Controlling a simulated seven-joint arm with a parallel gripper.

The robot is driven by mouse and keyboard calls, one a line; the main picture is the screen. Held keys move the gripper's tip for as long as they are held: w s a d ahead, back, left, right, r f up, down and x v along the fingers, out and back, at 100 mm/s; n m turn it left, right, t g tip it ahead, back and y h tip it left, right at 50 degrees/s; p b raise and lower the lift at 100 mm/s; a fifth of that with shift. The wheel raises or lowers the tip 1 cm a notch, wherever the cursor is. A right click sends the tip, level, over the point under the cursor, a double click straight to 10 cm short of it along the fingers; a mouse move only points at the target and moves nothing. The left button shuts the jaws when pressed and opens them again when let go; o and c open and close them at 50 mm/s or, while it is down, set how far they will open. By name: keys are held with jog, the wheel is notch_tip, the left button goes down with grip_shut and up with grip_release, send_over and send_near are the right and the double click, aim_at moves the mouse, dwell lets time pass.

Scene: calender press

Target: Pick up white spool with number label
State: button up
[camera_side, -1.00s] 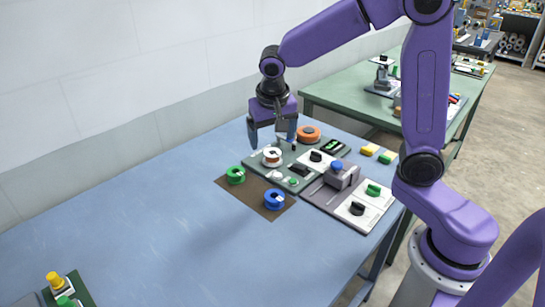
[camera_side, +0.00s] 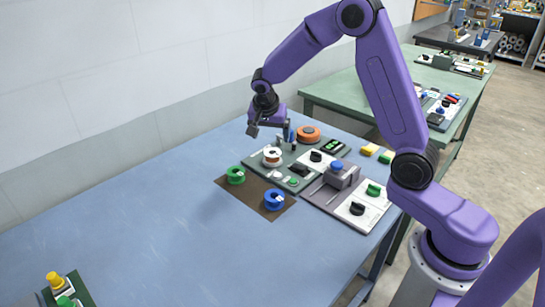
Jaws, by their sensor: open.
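The white spool (camera_side: 272,156) stands on the green panel (camera_side: 256,163) at its left end. It shows an orange-brown core on top; a number label cannot be made out at this size. My gripper (camera_side: 268,134) is open and empty, above and slightly behind the spool, apart from it. Its fingers are tilted, one toward the left and one toward the right.
A green spool (camera_side: 236,175) and a blue spool (camera_side: 274,199) sit on a brown mat (camera_side: 254,197) in front. An orange spool (camera_side: 308,134) lies behind. A grey press block (camera_side: 341,176) with knobs stands to the right.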

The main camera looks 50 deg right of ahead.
send_over(272, 154)
jog(key=s+a, duration=0.1)
notch_tip(272, 154, down, 4)
jog(key=shift+a+f, duration=0.15)
jog(key=shift+f, duration=0.1)
jog(key=shift+a+x, duration=0.15)
jog(key=shift+x, duration=1.15)
jog(key=shift+a+x, duration=0.15)
jog(key=shift+x, duration=1.1)
jog(key=shift+f, duration=0.1)
jog(key=shift+c, duration=0.3)
jog(key=shift+s, duration=0.1)
jog(key=c, duration=1.1)
